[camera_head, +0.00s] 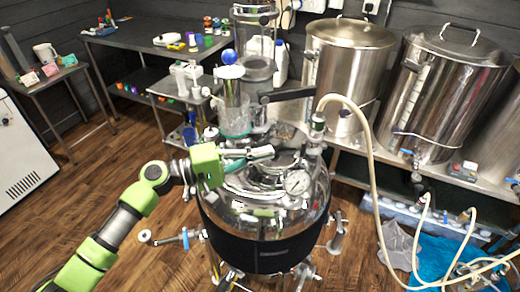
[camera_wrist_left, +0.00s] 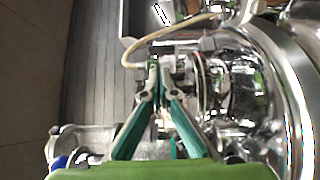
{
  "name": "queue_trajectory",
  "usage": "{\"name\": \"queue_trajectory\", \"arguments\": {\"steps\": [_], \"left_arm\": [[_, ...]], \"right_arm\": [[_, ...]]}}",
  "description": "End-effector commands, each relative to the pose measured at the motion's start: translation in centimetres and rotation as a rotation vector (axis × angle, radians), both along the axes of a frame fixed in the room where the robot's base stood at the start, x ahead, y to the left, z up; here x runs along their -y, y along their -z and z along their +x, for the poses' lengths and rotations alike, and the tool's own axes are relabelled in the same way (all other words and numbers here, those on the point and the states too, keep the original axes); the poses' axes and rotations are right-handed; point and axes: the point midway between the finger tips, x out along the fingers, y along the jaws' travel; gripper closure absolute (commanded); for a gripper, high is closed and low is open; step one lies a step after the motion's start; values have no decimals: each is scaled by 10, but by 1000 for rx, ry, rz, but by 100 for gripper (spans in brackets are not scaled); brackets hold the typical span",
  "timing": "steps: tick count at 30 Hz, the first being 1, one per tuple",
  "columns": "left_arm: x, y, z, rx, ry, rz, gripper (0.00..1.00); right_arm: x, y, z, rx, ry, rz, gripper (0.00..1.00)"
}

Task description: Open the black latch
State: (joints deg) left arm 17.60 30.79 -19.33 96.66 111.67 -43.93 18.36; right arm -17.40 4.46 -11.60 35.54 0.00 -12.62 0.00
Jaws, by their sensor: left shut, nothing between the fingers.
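A shiny steel vessel (camera_head: 265,195) with a dark band stands in the middle of the head view. Above its lid is a dark lever-like bar (camera_head: 290,93); I cannot tell whether this is the black latch. My left gripper (camera_head: 268,152) reaches over the lid from the left, in front of and below the bar. Its teal and grey fingers are shut and empty. The fingers also show in the left wrist view (camera_wrist_left: 157,82), converging beside the shiny metal (camera_wrist_left: 235,85). No black latch stands out clearly there. My right gripper is not in view.
A glass cylinder (camera_head: 233,105) rises at the back of the lid. Large steel pots (camera_head: 345,75) stand behind. Wooden floor (camera_head: 120,170) is open to the left.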

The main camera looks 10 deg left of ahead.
Motion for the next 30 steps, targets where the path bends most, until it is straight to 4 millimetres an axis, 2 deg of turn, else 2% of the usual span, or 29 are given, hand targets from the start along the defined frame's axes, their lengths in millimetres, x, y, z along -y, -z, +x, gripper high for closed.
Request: {"name": "queue_trajectory", "arguments": {"steps": [1, 6, 12, 30], "left_arm": [[10, -6, 5, 0, 2, -2, 100], [36, -5, 18, 0, 1, -1, 100], [55, -2, 28, 0, 0, 1, 100], [59, -2, 32, 7, 0, 19, 100]], "right_arm": [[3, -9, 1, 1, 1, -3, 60], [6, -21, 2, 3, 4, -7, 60], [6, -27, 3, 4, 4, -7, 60], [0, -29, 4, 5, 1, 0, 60]]}}
